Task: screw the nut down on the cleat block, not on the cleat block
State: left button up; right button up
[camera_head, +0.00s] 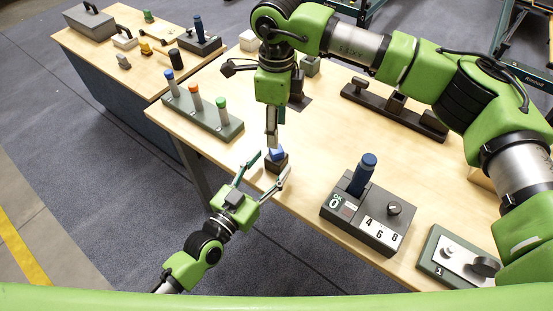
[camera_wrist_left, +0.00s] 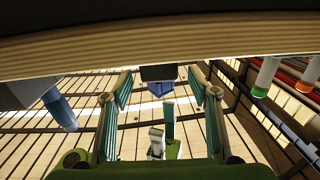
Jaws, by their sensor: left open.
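A small dark block (camera_head: 279,166) with a blue piece (camera_head: 276,152) on top stands at the table's near edge. The blue piece may be the nut; I cannot tell. In the left wrist view, which looks upside down, the blue piece (camera_wrist_left: 160,87) shows beyond my fingers. My left gripper (camera_head: 271,165) is open, its fingers pointing at the dark block from the near side. My right gripper (camera_head: 272,142) points down just above the blue piece; whether it touches or grips it is unclear. A black bar with raised blocks (camera_head: 395,108), possibly a cleat piece, lies farther back.
A rack with blue, orange and green capped pegs (camera_head: 203,115) stands left. A control box with a blue handle (camera_head: 368,218) stands right, near a grey-green panel (camera_head: 458,256). A second table holds a grey toolbox (camera_head: 90,22). Bare tabletop lies between the bar and the control box.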

aim_at(271, 164)
pick_arm(q)
jog(key=shift+x, duration=2.05)
grip_shut()
